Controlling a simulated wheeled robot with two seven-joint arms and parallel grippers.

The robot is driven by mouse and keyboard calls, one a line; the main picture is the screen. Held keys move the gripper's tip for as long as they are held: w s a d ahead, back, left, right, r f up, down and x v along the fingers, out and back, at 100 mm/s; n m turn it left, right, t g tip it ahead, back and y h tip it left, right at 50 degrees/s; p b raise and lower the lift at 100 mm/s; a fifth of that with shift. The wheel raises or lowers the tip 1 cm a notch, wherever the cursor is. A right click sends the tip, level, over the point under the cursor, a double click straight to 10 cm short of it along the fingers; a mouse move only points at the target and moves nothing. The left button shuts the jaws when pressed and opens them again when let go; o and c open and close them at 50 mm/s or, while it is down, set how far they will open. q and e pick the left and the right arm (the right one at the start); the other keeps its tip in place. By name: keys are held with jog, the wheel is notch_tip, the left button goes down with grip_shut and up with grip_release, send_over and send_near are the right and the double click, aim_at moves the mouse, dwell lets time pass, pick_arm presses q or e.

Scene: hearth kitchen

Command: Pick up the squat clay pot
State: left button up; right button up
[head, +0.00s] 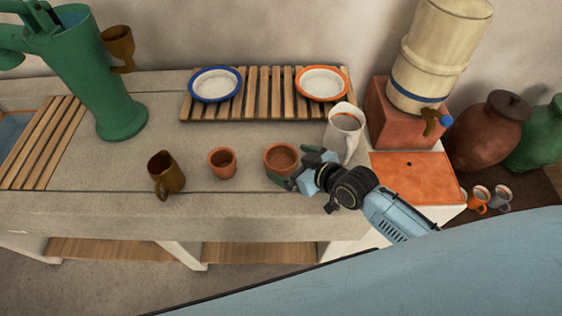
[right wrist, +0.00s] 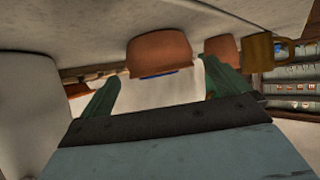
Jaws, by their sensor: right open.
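The squat clay pot (head: 281,157) is a wide, low reddish-brown pot standing upright near the counter's front edge in the head view. My right gripper (head: 296,170) is at its lower right side, and its fingers cover part of the pot. In the right wrist view the pot (right wrist: 158,52) appears ahead of the open green fingers (right wrist: 160,92), roughly between them. I cannot tell whether a finger touches it. My left gripper is not in view.
A smaller clay cup (head: 222,162) and a brown mug (head: 166,174) stand to the left. A white pitcher (head: 343,133) stands close behind my right gripper. A slatted rack (head: 262,95) with a blue-rimmed plate (head: 215,84) and an orange-rimmed plate (head: 322,83) lies behind.

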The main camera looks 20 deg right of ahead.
aim_at(271, 154)
jog(key=x, duration=0.5)
jog(key=shift+r+b, duration=0.1)
jog(key=shift+b, duration=0.25)
jog(key=shift+d, duration=0.1)
jog(key=c, duration=1)
